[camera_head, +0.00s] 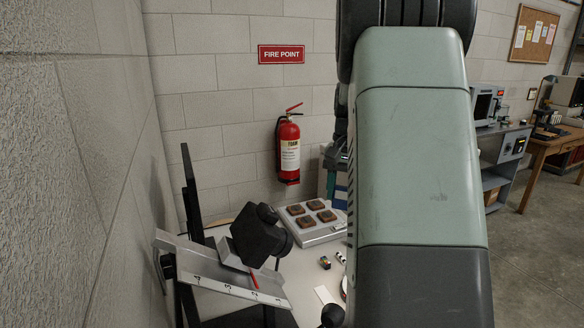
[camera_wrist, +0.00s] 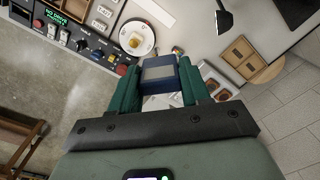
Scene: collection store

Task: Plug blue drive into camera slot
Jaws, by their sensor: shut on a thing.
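In the wrist view my gripper (camera_wrist: 158,82) is shut on a blue drive (camera_wrist: 163,68), a blue block with a pale grey face held between the green fingers. The drive is raised above the table area, with its far end toward the top of the picture. A dark control panel (camera_wrist: 84,44) lies at the upper left, with a lit green display that seems to read "NO DRIVE", white-labelled controls and dark openings. Its small labels are unreadable, so I cannot tell which opening is the camera slot. In the head view my arm hides the gripper, drive and panel.
The head view shows a black device (camera_head: 260,237) on a metal rail and a tray (camera_head: 310,236) of brown blocks.

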